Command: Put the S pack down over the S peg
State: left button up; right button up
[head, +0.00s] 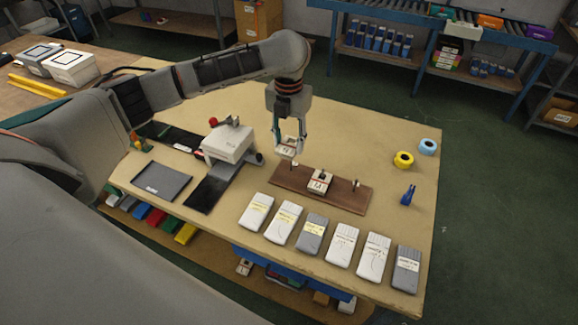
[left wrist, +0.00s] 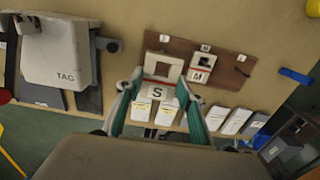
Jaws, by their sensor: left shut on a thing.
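My left gripper (head: 290,138) is shut on the S pack (head: 287,150), a small white card with a square hole. It also shows in the left wrist view between the two fingers, with its letter S (left wrist: 157,93) readable. The pack hangs above the left end of the brown peg board (head: 342,197), apart from it as far as I can tell. The left peg (head: 295,164) stands bare just below the pack; its label is too small to read. The M pack (head: 319,182) sits over the middle peg. The right peg (head: 355,184) is bare. My right gripper is out of view.
A white TAG machine (head: 228,142) stands left of the board, with a dark tray (head: 162,181) beyond it. Several white and grey sock packs (head: 342,245) lie along the front edge. Yellow (head: 403,159) and blue (head: 428,146) rolls and a blue tool (head: 408,195) lie right.

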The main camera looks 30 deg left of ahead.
aim_at(289, 174)
pick_arm(q)
notch_tip(289, 174, down, 10)
jog(key=shift+f, duration=0.2)
jog(key=shift+f, duration=0.15)
dwell(0.4)
jog(key=o, duration=1.1)
notch_tip(289, 174, up, 12)
jog(key=shift+r, duration=0.2)
jog(key=shift+f, duration=0.1)
